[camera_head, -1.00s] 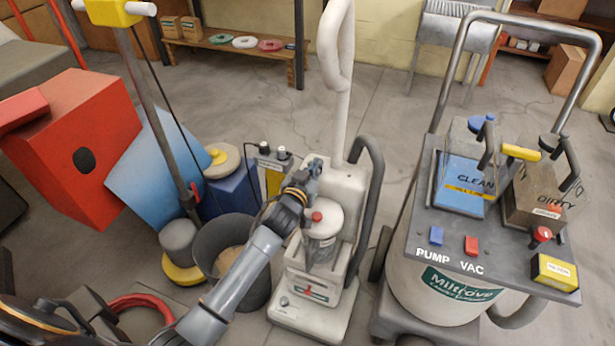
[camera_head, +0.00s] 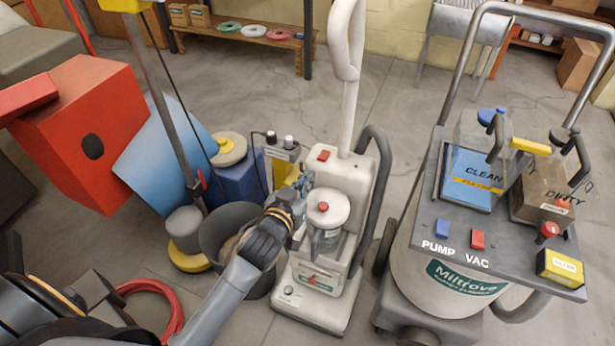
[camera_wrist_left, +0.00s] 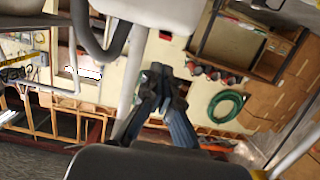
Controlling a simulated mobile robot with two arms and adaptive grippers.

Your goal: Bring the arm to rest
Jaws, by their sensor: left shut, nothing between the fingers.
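My left arm comes in from the lower left in the head view. Its gripper (camera_head: 302,184) is beside the white upright vacuum (camera_head: 350,182), at the left of its clear canister (camera_head: 327,222); I cannot tell whether they touch. In the left wrist view the fingers (camera_wrist_left: 158,80) are together with nothing between them, and a pale body with a dark hose shows just beyond them. My right gripper does not show.
A dark bucket (camera_head: 211,237) stands just left of the vacuum. A carpet machine (camera_head: 445,270) with clean and dirty tanks stands at the right. A red box (camera_head: 75,130) and a blue panel (camera_head: 160,160) are at the left. Open floor lies behind.

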